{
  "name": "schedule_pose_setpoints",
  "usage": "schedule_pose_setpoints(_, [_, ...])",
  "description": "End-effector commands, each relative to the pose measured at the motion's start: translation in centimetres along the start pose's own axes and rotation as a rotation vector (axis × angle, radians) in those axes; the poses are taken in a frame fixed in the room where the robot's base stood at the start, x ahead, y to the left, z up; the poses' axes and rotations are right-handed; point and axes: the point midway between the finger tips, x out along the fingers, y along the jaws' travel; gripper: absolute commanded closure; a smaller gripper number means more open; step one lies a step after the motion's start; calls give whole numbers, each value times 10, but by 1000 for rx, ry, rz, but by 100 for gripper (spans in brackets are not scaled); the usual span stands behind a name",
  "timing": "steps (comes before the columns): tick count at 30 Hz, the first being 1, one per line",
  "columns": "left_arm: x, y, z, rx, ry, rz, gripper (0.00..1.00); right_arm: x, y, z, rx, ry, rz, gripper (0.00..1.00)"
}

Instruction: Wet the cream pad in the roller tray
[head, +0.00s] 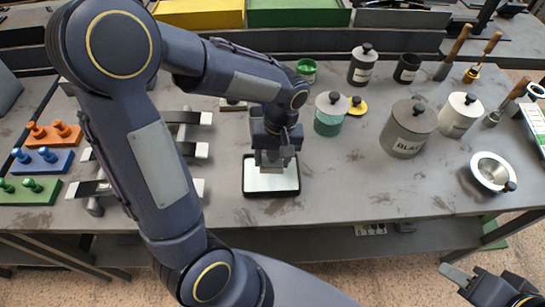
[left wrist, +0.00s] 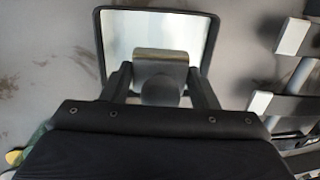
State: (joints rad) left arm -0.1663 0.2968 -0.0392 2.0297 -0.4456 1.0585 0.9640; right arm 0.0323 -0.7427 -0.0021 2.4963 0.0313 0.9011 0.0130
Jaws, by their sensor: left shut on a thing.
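The roller tray (head: 247,190) is a shallow black-rimmed tray with a white inside, on the grey bench. It also shows in the left wrist view (left wrist: 97,40). My left gripper (head: 272,153) points down over the tray and is shut on a grey-tan block with a rounded dark grip, seen between its fingers in the left wrist view (left wrist: 160,57). This block appears to be the cream pad; its underside is hidden, so I cannot tell whether it touches the tray floor. My right gripper (head: 458,273) is at the bottom right corner, away from the bench objects; its jaw gap is unclear.
Lidded grey (head: 408,130) and white (head: 460,115) canisters and a green-bottomed jar (head: 330,114) stand to the right. A round white bowl (head: 490,172) is at far right. The front middle is clear.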

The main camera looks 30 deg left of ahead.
Motion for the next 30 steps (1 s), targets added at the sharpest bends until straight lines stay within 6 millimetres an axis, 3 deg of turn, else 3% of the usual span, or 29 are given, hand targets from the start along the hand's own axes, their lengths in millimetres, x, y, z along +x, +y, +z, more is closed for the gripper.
schedule_pose_setpoints(16, [-1,0,0,0,0,0,64,-1,0,0,0,0,0,64])
schedule_pose_setpoints(30, [-40,-5,3,-1,0,0,64,-28,-13,-14,0,0,0,64])
